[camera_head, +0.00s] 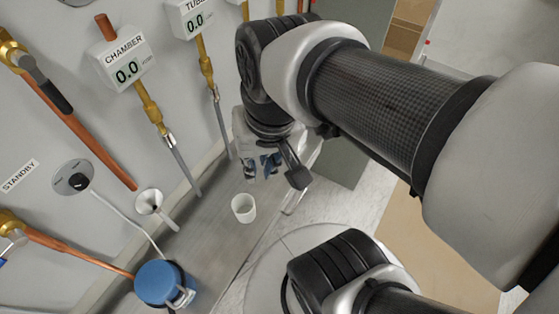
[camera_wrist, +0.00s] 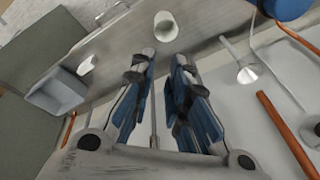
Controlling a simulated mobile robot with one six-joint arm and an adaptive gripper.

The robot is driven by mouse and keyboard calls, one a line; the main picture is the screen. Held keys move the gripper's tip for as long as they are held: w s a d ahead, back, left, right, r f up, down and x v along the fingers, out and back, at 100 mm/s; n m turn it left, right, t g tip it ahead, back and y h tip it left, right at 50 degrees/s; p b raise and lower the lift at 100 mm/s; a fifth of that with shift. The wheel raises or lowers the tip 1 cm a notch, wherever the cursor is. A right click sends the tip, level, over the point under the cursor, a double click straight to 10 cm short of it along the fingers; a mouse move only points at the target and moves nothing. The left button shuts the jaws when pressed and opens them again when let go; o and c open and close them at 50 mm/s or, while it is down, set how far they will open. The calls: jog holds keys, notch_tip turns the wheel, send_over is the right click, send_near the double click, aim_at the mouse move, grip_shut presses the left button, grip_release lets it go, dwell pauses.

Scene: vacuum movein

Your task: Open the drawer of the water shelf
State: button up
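The water shelf appears as a long grey ledge (camera_head: 215,215) along the wall in the head view, and it also shows in the wrist view (camera_wrist: 205,28). A pale, thin curved handle (camera_head: 293,202) sits at the shelf's front edge, and it also shows at the top of the wrist view (camera_wrist: 111,11). The drawer front is mostly out of sight, and I see no clear gap. My gripper (camera_head: 266,170) is over the shelf, apart from the handle. In the wrist view my gripper (camera_wrist: 166,62) has blue-padded fingers spread apart, with nothing between them.
A white cup (camera_head: 243,208) stands on the shelf just beyond the fingertips. A blue container (camera_head: 160,284) is at the near end. A grey bin (camera_wrist: 58,92) is at the left in the wrist view. Wall pipes and a CHAMBER gauge (camera_head: 125,65) line the wall.

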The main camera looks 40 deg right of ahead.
jog(key=w+d+f+m+g+y, duration=0.1)
jog(key=w+d+f+m+g, duration=0.15)
jog(key=f+m, duration=0.2)
jog(key=m+y+b, duration=0.1)
jog(key=m+y, duration=0.5)
jog(key=m, duration=0.9)
send_over(298, 201)
jog(key=s, duration=0.3)
notch_tip(298, 201, down, 11)
jog(key=s+d+f+m+t, duration=0.2)
jog(key=s+f+m+t, duration=0.25)
jog(key=f+m, duration=0.35)
jog(key=s+d+f+m+t+h+b, duration=0.1)
jog(key=s+d+f+m+t, duration=0.1)
jog(key=s+f+m+t, duration=0.45)
jog(key=s+d+f+m+t, duration=0.15)
jog(key=f+m+t, duration=0.25)
jog(key=f+m, duration=0.6)
jog(key=shift+m+g, duration=0.25)
jog(key=shift+m, duration=0.45)
jog(key=b+x, duration=0.1)
jog(key=x, duration=0.4)
jog(key=r+b+x, duration=0.1)
jog(key=x, duration=0.4)
jog(key=d+r+x, duration=0.1)
jog(key=x, duration=0.5)
jog(key=shift+w+a+b, duration=0.1)
jog(key=shift+w+b, duration=0.3)
jog(key=shift+w, duration=0.1)
jog(key=shift+c, duration=0.2)
